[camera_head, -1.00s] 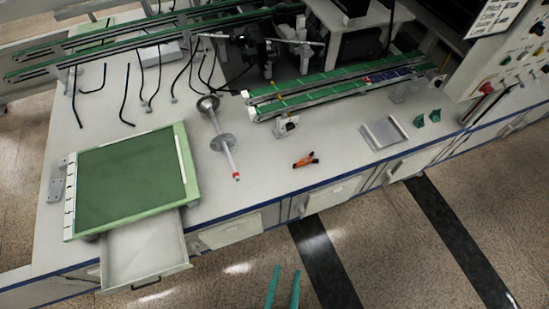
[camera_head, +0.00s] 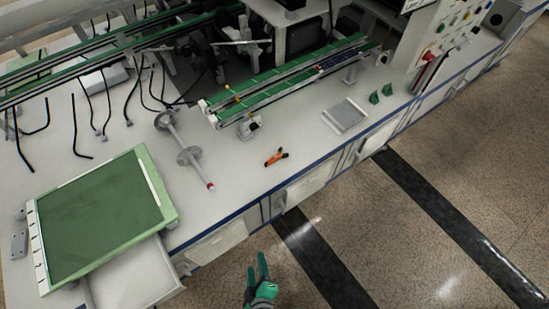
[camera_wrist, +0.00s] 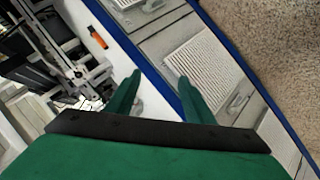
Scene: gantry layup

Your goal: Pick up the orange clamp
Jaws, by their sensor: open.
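The orange clamp (camera_head: 276,157) lies on the white bench top, near its front edge, with dark parts at its ends. It also shows in the wrist view (camera_wrist: 98,40), above and left of the fingers. My green gripper (camera_head: 258,267) is open and empty, out over the floor in front of the bench. In the wrist view its two fingers (camera_wrist: 157,84) are spread apart with nothing between them, and the clamp lies beyond their tips.
A rod with grey discs (camera_head: 187,154) lies left of the clamp. A green conveyor (camera_head: 290,76) stands behind it and a grey metal tray (camera_head: 345,115) lies to its right. A green board (camera_head: 98,222) is at left above an open drawer (camera_head: 135,275). Bench around the clamp is clear.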

